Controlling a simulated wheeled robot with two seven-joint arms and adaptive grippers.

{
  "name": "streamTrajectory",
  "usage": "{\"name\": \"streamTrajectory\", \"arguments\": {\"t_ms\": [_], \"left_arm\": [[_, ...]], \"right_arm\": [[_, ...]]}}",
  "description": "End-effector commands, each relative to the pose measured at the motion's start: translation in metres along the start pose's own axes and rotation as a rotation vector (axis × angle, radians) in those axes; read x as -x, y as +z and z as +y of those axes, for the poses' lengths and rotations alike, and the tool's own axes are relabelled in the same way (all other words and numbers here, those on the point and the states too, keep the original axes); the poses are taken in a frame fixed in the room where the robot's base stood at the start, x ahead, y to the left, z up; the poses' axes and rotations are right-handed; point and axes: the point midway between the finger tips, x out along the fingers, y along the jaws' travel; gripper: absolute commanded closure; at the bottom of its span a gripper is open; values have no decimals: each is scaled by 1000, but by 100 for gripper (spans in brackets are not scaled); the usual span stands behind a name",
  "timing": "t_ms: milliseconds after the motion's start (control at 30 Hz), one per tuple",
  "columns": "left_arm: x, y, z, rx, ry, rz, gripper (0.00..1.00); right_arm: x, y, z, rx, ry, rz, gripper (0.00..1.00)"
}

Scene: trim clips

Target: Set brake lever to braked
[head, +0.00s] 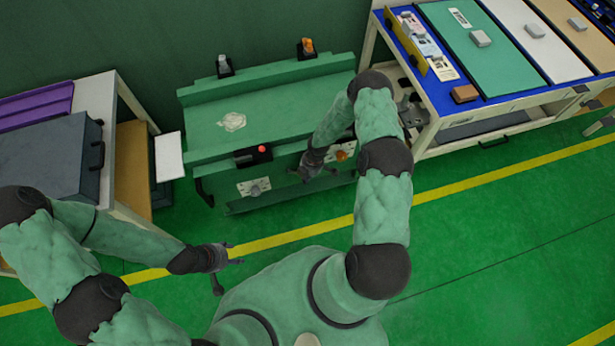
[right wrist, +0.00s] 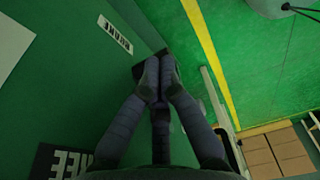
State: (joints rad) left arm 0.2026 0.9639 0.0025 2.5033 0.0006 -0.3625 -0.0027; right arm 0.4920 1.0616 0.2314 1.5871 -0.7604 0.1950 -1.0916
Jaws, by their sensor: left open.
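A green bench-like unit (head: 265,115) stands against the back wall. The brake lever is not clearly seen; a label that seems to read BRAKE (right wrist: 114,34) and a second label ending in FREE (right wrist: 65,162) show on a green surface in the right wrist view. My right gripper (head: 318,172) is at the unit's front, left of an orange knob (head: 341,155). In the wrist view its fingertips (right wrist: 158,78) come together in front of a dark block (right wrist: 142,68); whether anything is between them is hidden. My left gripper (head: 228,264) is open and empty above the floor.
A red button on a black box (head: 253,155) and a metal fitting on a white plate (head: 254,188) are on the unit's front. A bench with a grey case (head: 50,155) stands left. A blue-topped table (head: 440,95) stands right. The floor in front is clear.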

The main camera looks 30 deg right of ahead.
Motion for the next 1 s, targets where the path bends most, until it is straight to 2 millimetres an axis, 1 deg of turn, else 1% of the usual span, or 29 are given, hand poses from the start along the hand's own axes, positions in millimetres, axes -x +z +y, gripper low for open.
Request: {"name": "streamTrajectory", "arguments": {"t_ms": [33,133,400,800,1000], "left_arm": [[-4,0,-1,0,0,0,44],[-7,0,-2,0,0,0,44],[-5,0,-2,0,0,0,44],[4,0,1,0,0,0,44],[4,0,1,0,0,0,44]], "right_arm": [[-3,0,1,0,1,-1,100],[-6,0,1,0,1,-1,100],[-3,0,1,0,1,0,100],[11,-3,0,0,1,0,100],[12,-3,0,0,1,0,100]]}}
